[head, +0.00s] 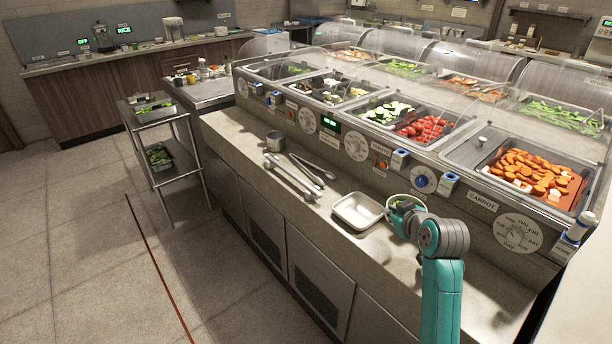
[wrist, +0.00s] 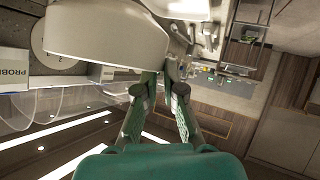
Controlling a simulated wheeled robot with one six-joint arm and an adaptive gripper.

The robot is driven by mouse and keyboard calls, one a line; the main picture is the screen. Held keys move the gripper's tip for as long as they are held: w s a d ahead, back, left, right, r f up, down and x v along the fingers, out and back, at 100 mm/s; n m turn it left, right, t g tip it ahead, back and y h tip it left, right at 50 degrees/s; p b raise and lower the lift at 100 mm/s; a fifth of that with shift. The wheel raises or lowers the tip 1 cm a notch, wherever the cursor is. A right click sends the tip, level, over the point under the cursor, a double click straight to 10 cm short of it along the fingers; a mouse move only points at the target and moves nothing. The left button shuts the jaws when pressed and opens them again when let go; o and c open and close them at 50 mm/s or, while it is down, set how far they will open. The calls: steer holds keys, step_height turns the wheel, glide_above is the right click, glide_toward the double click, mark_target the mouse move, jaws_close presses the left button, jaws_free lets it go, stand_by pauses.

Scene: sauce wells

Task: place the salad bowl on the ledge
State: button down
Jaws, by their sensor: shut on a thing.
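The salad bowl (head: 408,201) is a pale round bowl with some green in it. It is over the steel ledge (head: 480,289) that runs along the front of the sauce wells. In the wrist view the bowl (wrist: 105,35) fills the upper left, and my gripper (wrist: 162,78) is shut on its edge. In the head view my arm's wrist hides the fingers and part of the bowl. I cannot tell whether the bowl's underside touches the ledge.
A white square dish (head: 358,211) stands on the ledge just left of the bowl. Tongs (head: 291,177) and a small metal cup (head: 275,141) lie further left. The well front with dials and a carrot label (head: 482,201) rises behind. The ledge's right part is clear.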

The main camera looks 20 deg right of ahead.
steer(key=shift+f, duration=5.3)
steer(key=c, duration=1.3)
jaws_free()
steer(key=shift+f, duration=0.1)
